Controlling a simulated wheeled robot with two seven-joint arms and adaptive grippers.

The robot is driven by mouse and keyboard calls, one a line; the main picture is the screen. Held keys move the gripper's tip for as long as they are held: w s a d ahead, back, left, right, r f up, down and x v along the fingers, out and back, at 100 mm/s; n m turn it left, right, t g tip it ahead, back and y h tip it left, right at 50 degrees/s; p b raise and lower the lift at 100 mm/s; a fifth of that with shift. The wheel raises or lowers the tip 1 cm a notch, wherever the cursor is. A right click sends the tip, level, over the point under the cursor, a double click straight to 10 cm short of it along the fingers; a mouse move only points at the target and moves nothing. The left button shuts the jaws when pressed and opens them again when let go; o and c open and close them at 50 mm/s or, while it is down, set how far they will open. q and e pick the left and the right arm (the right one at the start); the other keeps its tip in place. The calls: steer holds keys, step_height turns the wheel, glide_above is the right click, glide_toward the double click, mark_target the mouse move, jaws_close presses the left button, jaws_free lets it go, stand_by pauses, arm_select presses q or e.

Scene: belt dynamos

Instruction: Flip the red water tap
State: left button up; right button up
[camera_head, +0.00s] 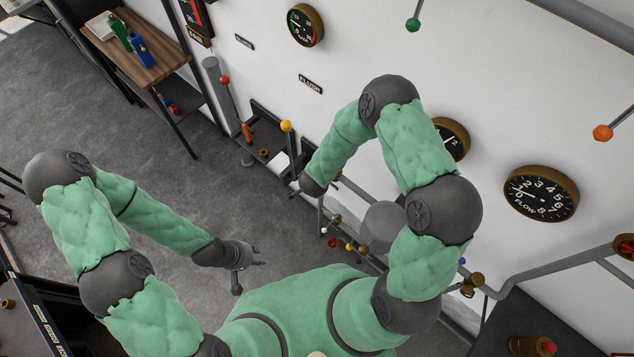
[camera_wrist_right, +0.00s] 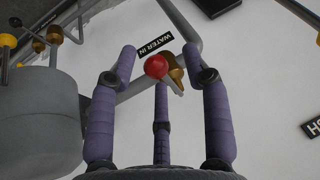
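The red water tap (camera_wrist_right: 156,66) shows in the right wrist view as a red ball on a brass fitting, beside a pipe and a "WATER IN" label (camera_wrist_right: 156,42). My right gripper (camera_wrist_right: 162,60) is open, its purple fingers spread around the ball in the picture; I cannot tell whether any finger touches it. In the head view my right gripper (camera_head: 296,192) is small by the wall, and I cannot pick out this tap with certainty there. My left gripper (camera_head: 250,266) is open and empty over the floor, away from the wall.
A grey tank (camera_wrist_right: 38,125) stands left of the tap in the wrist view. Pipes, gauges and coloured ball levers line the white wall, including a yellow ball (camera_head: 286,126). A wooden shelf (camera_head: 150,62) stands at upper left. The floor between is free.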

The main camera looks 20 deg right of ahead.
steer(key=v, duration=1.1)
steer(key=shift+w, duration=0.2)
steer(key=shift+d, duration=0.1)
steer(key=s+a+f+n+g+y+b, duration=0.1)
steer(key=s+f+b, duration=0.3)
steer(key=f+b, duration=0.6)
steer(key=s+a+f+n+g+y+b, duration=0.1)
steer(key=s+a+f+n+y+b, duration=0.1)
steer(key=f+b, duration=0.7)
steer(key=s+a+f+n+g+y+b, duration=0.1)
steer(key=s+f+b, duration=0.6)
steer(key=f, duration=1.4)
steer(key=n+g+y+b, duration=0.1)
steer(key=n+y+b, duration=0.1)
steer(key=n+b, duration=0.1)
steer(key=shift+s+a+f+n+b, duration=0.3)
steer(key=shift+s+a+n, duration=0.05)
steer(key=shift+s+n, duration=0.05)
steer(key=shift+c, duration=0.3)
